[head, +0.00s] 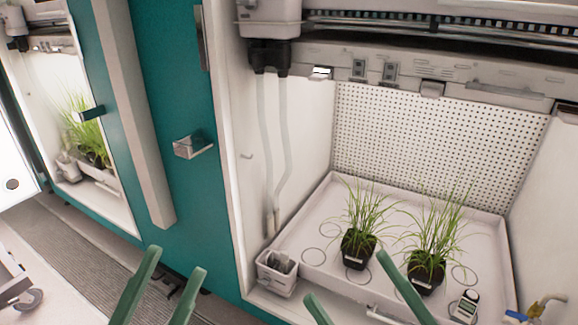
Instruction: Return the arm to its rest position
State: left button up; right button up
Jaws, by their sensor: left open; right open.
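My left gripper (168,286) shows as two green fingers at the bottom left of the head view, apart and with nothing between them. My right gripper (350,277) shows as two green fingers at the bottom centre, spread apart and empty. Its right finger overlaps the front of the chamber tray in the picture, close to the potted plants. The arm links behind both grippers are out of view.
An open chamber holds a white tray (302,228) with two potted grasses (358,240) (428,264). A small white container (277,272) stands at its left front, a handheld meter (466,306) at the right. A teal panel (180,110) separates it from another chamber with plants (88,130).

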jog(key=d+r+m+t+h, duration=0.3)
jog(key=d+m+t+h, duration=0.25)
jog(key=m, duration=0.25)
pick_arm(q)
jog(key=w+a+f+n+g+y+p, duration=0.3)
jog(key=w+f+n+y+p, duration=0.55)
jog(key=p, duration=0.85)
pick_arm(e)
jog(key=w+d+f+m+g+h, duration=0.2)
jog(key=w+f+m+g+h, duration=0.4)
jog(key=h, duration=0.3)
pick_arm(q)
jog(key=s+a+f+n+g+y+p, duration=0.1)
jog(key=s+f+g+y+p, duration=0.3)
jog(key=s+f+g+p, duration=0.4)
jog(key=s+g+p, duration=0.1)
jog(key=s+p, duration=0.1)
jog(key=p, duration=0.3)
jog(key=shift+s+a+f+n+g+y, duration=0.2)
jog(key=shift+s+f+n+g+y, duration=0.05)
jog(key=shift+s+n+g+y, duration=0.15)
pick_arm(e)
jog(key=s+d+f+m+g+h, duration=0.2)
jog(key=s+f+m+g, duration=0.1)
jog(key=s+f+g, duration=0.5)
notch_tip(320, 180, down, 3)
jog(key=shift+s+f+h, duration=0.2)
jog(key=shift+s+h, duration=0.15)
jog(key=shift+s, duration=0.05)
